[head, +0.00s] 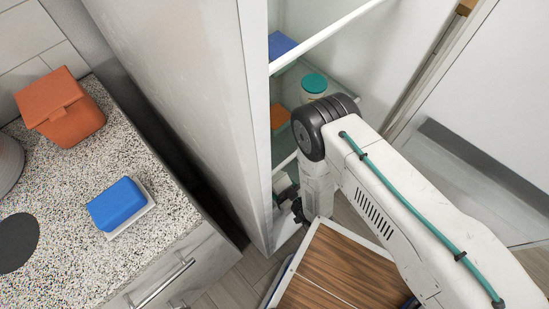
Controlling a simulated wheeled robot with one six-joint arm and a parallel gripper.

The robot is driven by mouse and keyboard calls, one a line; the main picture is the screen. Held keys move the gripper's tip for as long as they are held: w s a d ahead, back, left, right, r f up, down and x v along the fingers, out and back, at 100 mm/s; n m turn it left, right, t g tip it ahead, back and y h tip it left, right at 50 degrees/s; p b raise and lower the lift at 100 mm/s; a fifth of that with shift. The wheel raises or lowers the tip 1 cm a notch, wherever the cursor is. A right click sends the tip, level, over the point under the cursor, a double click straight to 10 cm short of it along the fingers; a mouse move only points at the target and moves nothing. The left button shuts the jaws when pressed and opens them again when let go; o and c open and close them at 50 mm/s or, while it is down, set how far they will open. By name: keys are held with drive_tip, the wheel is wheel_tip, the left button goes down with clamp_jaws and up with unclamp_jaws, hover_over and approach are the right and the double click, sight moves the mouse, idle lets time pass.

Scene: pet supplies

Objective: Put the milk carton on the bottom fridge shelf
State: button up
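The fridge (232,110) stands open, its interior facing right. A white shelf edge (325,38) crosses the opening near the top. No milk carton can be made out; whether my arm or the fridge side hides it, I cannot tell. My arm reaches from the lower right to the fridge opening. Only dark parts of my gripper (296,208) show, low at the fridge's front edge. Its fingertips and anything between them are hidden. The bottom shelf is mostly hidden behind my arm and the fridge side.
Inside the fridge are a blue item (281,46), a teal-lidded jar (314,86) and an orange item (279,117). On the speckled counter (120,150) at left are an orange lidded container (62,108) and a blue block (117,204) on a white base.

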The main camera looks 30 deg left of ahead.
drive_tip(key=w+a+f, duration=0.2)
drive_tip(key=w+a, duration=0.1)
drive_tip(key=w, duration=0.3)
drive_tip(key=w+a+f+g, duration=0.1)
drive_tip(key=w+a+f, duration=0.1)
drive_tip(key=w, duration=0.5)
drive_tip(key=shift+a+f+n, duration=0.4)
drive_tip(key=shift+f, duration=0.1)
drive_tip(key=o, duration=1.7)
drive_tip(key=shift+s+d+f, duration=0.1)
